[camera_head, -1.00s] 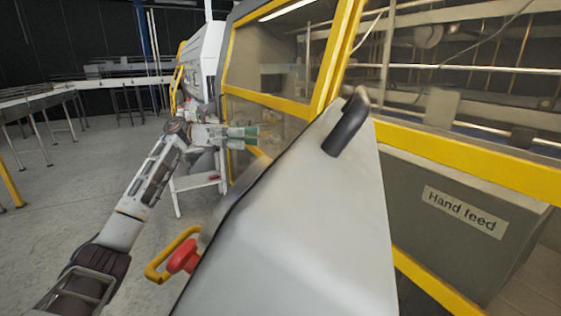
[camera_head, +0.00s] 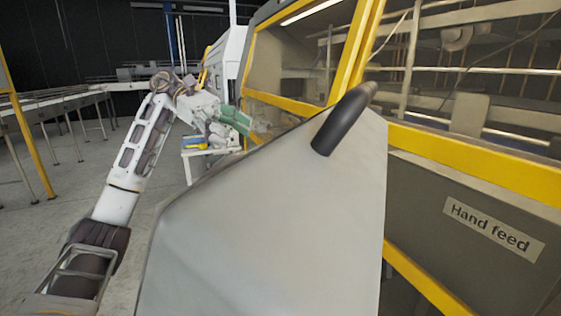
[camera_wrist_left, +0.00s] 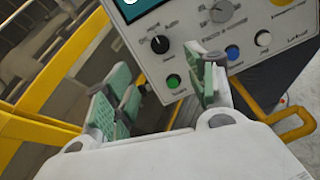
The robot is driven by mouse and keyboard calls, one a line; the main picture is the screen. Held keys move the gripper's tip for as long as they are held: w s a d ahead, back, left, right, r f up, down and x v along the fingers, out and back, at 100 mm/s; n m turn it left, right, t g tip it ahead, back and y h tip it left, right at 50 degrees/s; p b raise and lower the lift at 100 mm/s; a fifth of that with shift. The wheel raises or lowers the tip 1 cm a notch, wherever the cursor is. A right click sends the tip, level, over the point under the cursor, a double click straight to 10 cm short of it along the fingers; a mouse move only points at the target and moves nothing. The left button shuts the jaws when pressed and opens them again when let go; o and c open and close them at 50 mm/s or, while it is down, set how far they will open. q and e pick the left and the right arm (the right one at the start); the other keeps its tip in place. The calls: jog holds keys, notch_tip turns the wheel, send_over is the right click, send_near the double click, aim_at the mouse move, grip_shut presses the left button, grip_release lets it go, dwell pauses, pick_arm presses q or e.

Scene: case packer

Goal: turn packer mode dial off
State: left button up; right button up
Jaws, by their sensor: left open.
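The control panel face (camera_wrist_left: 205,30) shows at the top of the left wrist view. My left gripper (camera_head: 237,120) is open and empty beyond the panel housing in the head view. In the left wrist view its green fingers (camera_wrist_left: 158,82) point at the panel, apart from the black dial. The right finger overlaps part of the panel. My right gripper is not in view.
The grey panel housing (camera_head: 270,220) with a black handle (camera_head: 342,122) fills the middle front. Green (camera_wrist_left: 173,81), blue (camera_wrist_left: 232,52) and white (camera_wrist_left: 263,38) buttons sit below the dials. A yellow guard loop (camera_wrist_left: 292,125) sticks out at right. Yellow machine framing (camera_head: 470,160) stands behind.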

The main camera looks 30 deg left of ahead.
pick_arm(q)
jog(key=x, duration=1.2)
jog(key=shift+d+f, duration=0.15)
jog(key=shift+d, duration=0.15)
jog(key=shift+d+f, duration=0.25)
jog(key=shift+d, duration=0.25)
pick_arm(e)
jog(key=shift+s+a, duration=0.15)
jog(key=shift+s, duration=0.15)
